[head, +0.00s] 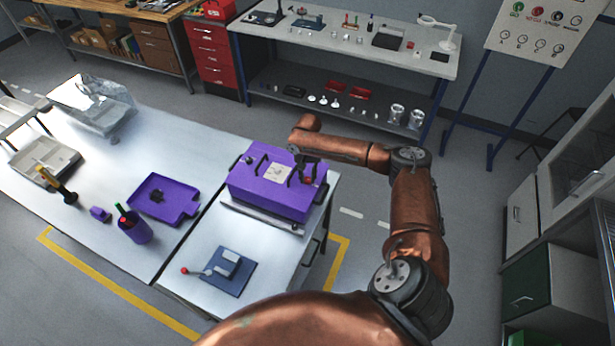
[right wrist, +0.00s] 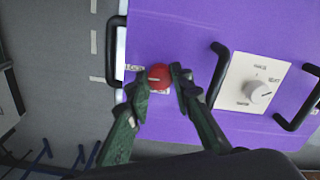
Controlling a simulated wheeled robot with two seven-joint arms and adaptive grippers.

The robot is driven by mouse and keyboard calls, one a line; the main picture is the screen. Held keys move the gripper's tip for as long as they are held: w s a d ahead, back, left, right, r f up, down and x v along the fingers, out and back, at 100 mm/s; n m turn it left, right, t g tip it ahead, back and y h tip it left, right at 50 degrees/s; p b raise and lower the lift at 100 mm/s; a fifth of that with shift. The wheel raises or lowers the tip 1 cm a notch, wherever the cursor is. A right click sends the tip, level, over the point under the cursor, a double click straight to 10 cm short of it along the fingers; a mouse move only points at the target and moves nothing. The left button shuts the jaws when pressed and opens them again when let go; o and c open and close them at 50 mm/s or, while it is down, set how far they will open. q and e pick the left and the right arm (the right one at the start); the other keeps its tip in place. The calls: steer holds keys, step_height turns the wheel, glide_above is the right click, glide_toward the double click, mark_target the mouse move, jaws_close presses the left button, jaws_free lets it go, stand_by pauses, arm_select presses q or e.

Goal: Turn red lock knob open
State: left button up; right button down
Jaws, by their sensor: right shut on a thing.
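The red lock knob (right wrist: 159,77) sits near the edge of the top face of a purple housing (right wrist: 180,35), with a pale label beside it. In the right wrist view the two green fingers of my right gripper (right wrist: 160,83) stand on either side of the knob and are shut on it. A light line runs across the knob's face. In the head view the purple housing (head: 262,184) stands on the white bench, and my right gripper (head: 306,174) is over its right end, with the knob mostly hidden there. My left gripper is not in view.
Black handles (right wrist: 217,75) and a white dial plate (right wrist: 252,85) stand on the housing close to my right gripper. A blue fixture (head: 227,271) with a red-tipped lever lies on the bench in front. A purple tray (head: 182,212) and a purple cup (head: 137,232) stand to the left.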

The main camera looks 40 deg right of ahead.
steer(key=n+p, duration=0.3)
steer(key=shift+a+r+p, duration=0.1)
steer(key=shift+r+p, duration=0.1)
steer(key=shift+p, duration=0.15)
steer(key=n+p, duration=0.3)
steer(key=n, duration=0.2)
steer(key=shift+f, duration=0.1)
steer(key=n+p, duration=0.1)
steer(key=n, duration=0.3)
steer(key=shift+n, duration=0.3)
steer(key=n, duration=0.4)
steer(key=shift+f+n+p, duration=0.1)
steer(key=shift+n+p, duration=0.3)
steer(key=c, duration=1.7)
jaws_free()
